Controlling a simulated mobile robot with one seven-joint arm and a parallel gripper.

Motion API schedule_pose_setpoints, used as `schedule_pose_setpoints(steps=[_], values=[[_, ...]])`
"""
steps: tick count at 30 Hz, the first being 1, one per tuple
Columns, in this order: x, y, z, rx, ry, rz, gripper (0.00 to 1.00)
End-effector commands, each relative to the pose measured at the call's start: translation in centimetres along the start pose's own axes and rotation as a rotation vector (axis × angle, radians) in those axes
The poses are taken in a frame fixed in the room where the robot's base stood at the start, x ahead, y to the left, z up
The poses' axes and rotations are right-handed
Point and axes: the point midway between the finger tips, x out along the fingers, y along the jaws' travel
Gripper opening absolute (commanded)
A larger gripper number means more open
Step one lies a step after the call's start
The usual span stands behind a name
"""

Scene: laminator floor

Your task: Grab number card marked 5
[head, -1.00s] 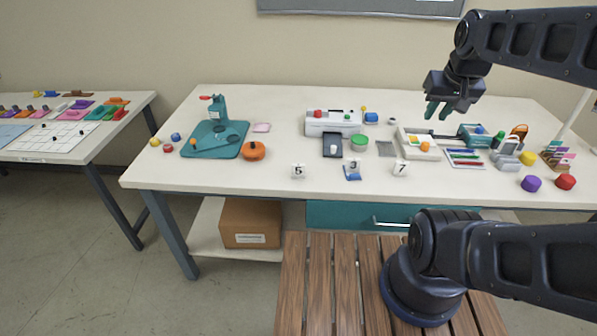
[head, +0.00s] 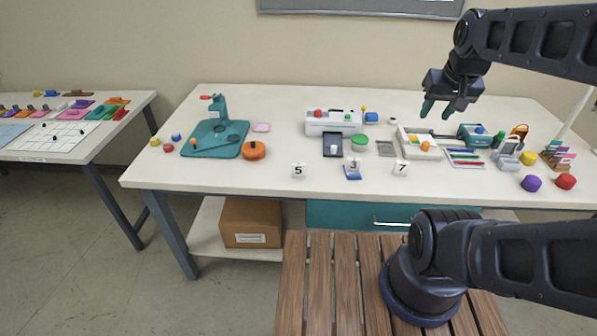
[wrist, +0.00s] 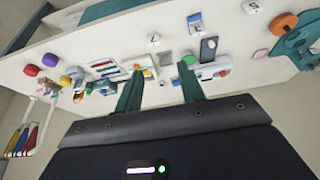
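The number card marked 5 (head: 298,170) is a small white card standing near the table's front edge, left of the cards marked 3 (head: 353,164) and 7 (head: 401,167). In the wrist view the card marked 5 (wrist: 252,6) is at the top edge, right of centre. My gripper (head: 438,108) is open and empty, high above the back right part of the table, far to the right of the card. In the wrist view its two teal fingers (wrist: 159,78) are spread apart with nothing between them.
Left of the card are an orange disc (head: 253,151) and a teal press (head: 214,140). Behind it is a white device (head: 333,123). The card marked 3 is at a blue piece. The tabletop around the card marked 5 is clear.

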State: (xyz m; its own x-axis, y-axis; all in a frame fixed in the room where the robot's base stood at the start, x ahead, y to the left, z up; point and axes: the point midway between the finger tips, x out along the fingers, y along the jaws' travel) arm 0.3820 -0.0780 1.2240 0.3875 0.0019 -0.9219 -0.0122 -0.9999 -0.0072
Motion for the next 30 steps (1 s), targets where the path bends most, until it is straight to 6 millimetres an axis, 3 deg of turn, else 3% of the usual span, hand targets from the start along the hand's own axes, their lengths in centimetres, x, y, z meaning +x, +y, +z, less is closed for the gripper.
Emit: schedule_pose_setpoints(steps=[5,14,21,30], values=[[1.3,-1.5,-2.0,0.102,-0.035,-0.020,0.39],[5.1,-6.2,-6.4,0.394,-0.130,-0.035,0.39],[8.9,-11.1,-9.0,0.624,-0.203,-0.012,0.39],[14.4,-18.3,-10.4,0.906,-0.280,0.060,0.39]])
